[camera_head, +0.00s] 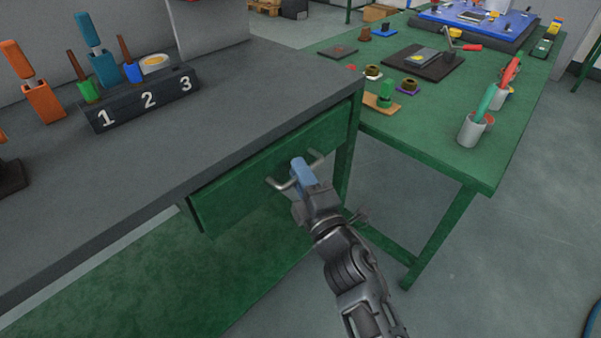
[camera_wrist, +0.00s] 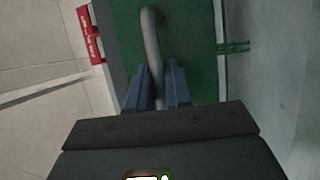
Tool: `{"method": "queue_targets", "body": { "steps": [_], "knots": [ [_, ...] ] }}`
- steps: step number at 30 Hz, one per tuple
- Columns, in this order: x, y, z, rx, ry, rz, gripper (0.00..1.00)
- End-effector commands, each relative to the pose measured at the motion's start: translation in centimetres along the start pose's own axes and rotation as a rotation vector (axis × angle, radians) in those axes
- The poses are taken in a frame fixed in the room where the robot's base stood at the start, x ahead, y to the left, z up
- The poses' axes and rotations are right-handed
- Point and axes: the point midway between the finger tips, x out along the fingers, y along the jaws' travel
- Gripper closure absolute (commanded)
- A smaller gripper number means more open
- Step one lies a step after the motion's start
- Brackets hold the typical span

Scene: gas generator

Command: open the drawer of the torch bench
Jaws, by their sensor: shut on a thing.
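The torch bench has a dark grey top (camera_head: 215,125) and a green drawer (camera_head: 235,190) under its right end. The drawer front stands a little proud of the bench at its left end. A grey bar handle (camera_head: 316,160) is on the drawer front. My gripper (camera_head: 301,172) is at the handle, its blue fingers shut around the bar. In the wrist view the handle (camera_wrist: 152,45) runs down between the two fingers (camera_wrist: 158,85), with the green drawer front (camera_wrist: 180,35) behind it. The drawer's inside is hidden.
A numbered rack (camera_head: 143,98) with coloured holders stands on the bench top. A green table (camera_head: 470,155) carrying cups, blocks and a dark plate stands close at the right, its leg (camera_head: 435,240) near my arm. Floor is clear in front right.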

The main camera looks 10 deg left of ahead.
Motion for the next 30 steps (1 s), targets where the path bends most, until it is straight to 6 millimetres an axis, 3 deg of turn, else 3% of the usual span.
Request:
{"method": "queue_targets", "body": {
  "steps": [8,21,30],
  "knots": [
    [-3.5,0.9,1.5,0.0,-0.003,-0.006,1.0],
    [-15.2,3.3,6.2,-0.001,-0.004,-0.007,1.0],
    [-20.4,4.1,8.4,0.0,-0.002,-0.004,1.0]
  ]
}}
